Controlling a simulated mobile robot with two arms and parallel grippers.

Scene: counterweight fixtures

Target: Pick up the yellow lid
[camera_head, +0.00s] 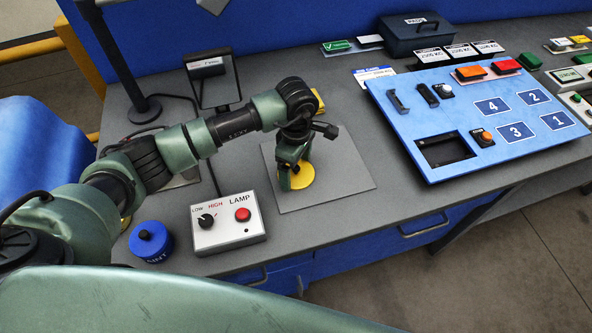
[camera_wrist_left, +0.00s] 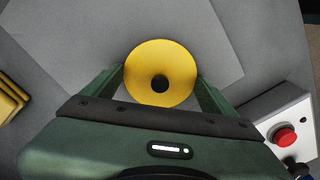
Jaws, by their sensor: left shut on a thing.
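The yellow lid (camera_head: 301,175) is a round disc on the grey mat (camera_head: 347,180), partly hidden by my left gripper in the head view. The left wrist view shows the yellow lid (camera_wrist_left: 160,60) from above, with a dark round knob at its middle. My left gripper (camera_head: 290,178) points down over it. Its two fingers lie on either side of the disc, and the gripper is shut on the lid (camera_wrist_left: 148,88). I cannot tell whether the lid touches the mat. My right gripper is not in view.
A lamp control box (camera_head: 227,222) with a red button stands just in front of the mat. A blue pot (camera_head: 151,242) is at the left. A blue numbered panel (camera_head: 470,112) lies to the right. A lamp stand (camera_head: 140,108) rises at the back left.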

